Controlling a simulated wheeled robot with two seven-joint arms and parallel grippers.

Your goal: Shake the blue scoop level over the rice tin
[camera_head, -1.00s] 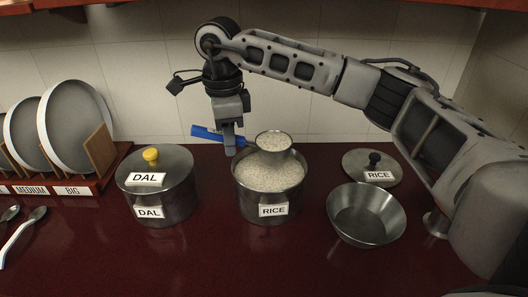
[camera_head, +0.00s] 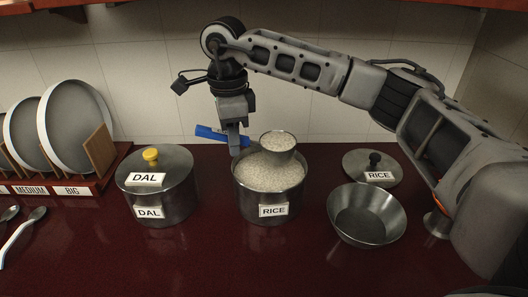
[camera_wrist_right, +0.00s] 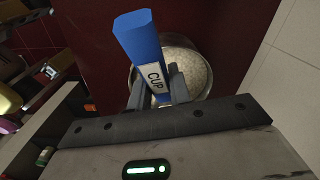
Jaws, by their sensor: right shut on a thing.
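The blue scoop has a blue handle (camera_head: 210,133) and a metal cup (camera_head: 278,157) filled with rice up to about its rim. My right gripper (camera_head: 237,148) points down and is shut on the handle. The cup is over the open rice tin (camera_head: 270,208), which is labelled RICE and full of white rice. I cannot tell whether the cup touches the rice below. In the right wrist view the handle (camera_wrist_right: 139,40), with a CUP label, lies between my fingers (camera_wrist_right: 160,92), and rice (camera_wrist_right: 190,72) shows behind it. My left gripper is out of view.
A lidded dal tin (camera_head: 165,190) stands left of the rice tin. An empty metal bowl (camera_head: 366,215) and the rice lid (camera_head: 372,166) lie to the right. Plates in a rack (camera_head: 75,125) and spoons (camera_head: 22,235) are at far left. The front counter is mostly clear.

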